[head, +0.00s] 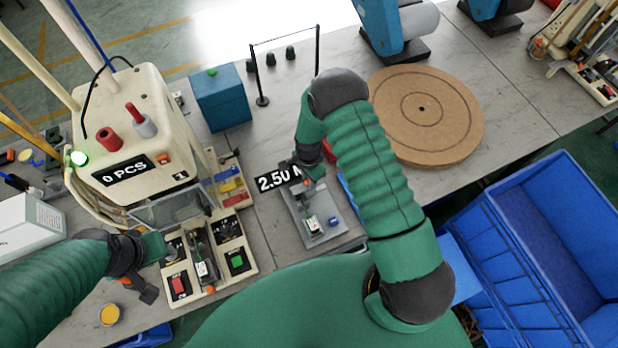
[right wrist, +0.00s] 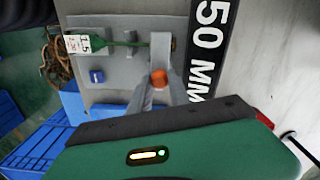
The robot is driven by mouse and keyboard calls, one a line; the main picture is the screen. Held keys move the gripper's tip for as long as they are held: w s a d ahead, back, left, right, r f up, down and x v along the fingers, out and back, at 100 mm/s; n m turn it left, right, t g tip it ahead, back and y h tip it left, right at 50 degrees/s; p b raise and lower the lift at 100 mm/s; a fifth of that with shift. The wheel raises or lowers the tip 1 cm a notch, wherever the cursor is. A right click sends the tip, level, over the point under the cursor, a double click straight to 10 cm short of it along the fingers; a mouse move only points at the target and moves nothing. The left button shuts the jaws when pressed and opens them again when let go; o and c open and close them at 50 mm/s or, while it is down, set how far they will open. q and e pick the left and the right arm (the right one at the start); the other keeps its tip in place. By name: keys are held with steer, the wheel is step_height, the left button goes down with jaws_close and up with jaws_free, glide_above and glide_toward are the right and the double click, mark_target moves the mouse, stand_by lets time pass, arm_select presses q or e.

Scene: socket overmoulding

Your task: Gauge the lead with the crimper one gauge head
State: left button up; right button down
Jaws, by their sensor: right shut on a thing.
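My right gripper (head: 312,178) is over the far end of the gauge. In the right wrist view, its fingers are shut on an orange knob (right wrist: 158,78) by the block. Crimper one (head: 125,140) reads "0 PCS". My left gripper (head: 150,270) is beside its front panel; its fingers are unclear.
The front panel has a red button (head: 178,286), a green button (head: 238,260) and another tagged part (head: 202,268). A round wooden board (head: 450,110) lies at the back right. Blue crates (head: 510,250) stand at the right. A teal box (head: 221,98) stands behind the gauge.

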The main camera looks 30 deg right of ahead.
steer(key=shift+a, duration=0.35)
